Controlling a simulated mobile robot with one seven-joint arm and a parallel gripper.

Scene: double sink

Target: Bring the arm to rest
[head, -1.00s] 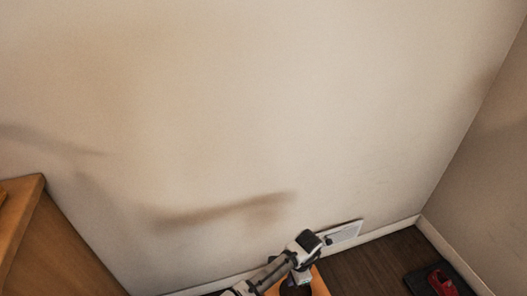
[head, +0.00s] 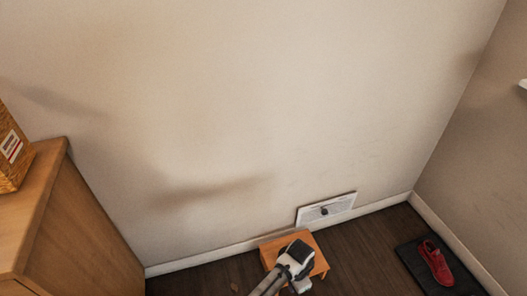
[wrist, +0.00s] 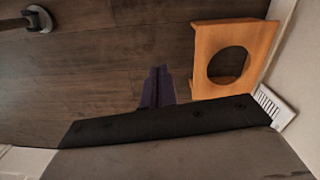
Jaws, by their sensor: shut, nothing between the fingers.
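My arm shows at the bottom middle of the head view, its white and black wrist in front of a small wooden stool (head: 272,246). The fingers cannot be made out there. In the wrist view my gripper (wrist: 158,74) shows as two dark fingers side by side, shut and empty, pointing over the dark wood floor. The same stool, with a round hole in its top, is to the right of the fingers in the wrist view (wrist: 203,45). The fingers appear apart from it in the picture.
A wooden cabinet (head: 85,240) with a wicker basket (head: 12,150) stands at left. A white vent (head: 338,205) is low on the wall. A red shoe (head: 436,263) lies on a black mat (head: 409,258) at right. A dark round fitting (wrist: 38,17) shows at the wrist view's top left.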

